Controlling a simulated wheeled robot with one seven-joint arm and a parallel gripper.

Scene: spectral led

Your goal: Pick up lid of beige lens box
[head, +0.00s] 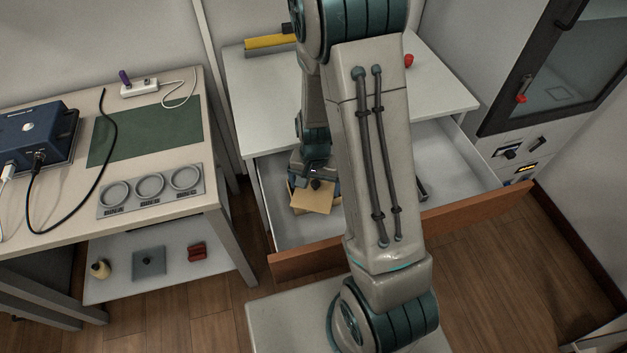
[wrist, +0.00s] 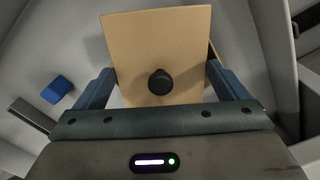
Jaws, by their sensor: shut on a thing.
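The beige lid (wrist: 160,40), a square plate with a round black knob (wrist: 160,82), fills the upper middle of the wrist view. In the head view the lid (head: 312,200) shows inside the open drawer, below my gripper (head: 316,180). My gripper's two blue fingers (wrist: 160,74) stand at the left and right sides of the lid and are shut on it, with the knob between them. A brownish strip of the lens box (wrist: 212,52) shows past the lid's right edge; the rest of the box is mostly hidden. I cannot tell whether the lid is clear of it.
The open drawer (head: 285,236) has pale walls and a brown front. A blue block (wrist: 57,89) lies in it left of the lid in the wrist view. A workbench (head: 60,210) stands at left, and a white tabletop (head: 250,90) sits above the drawer.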

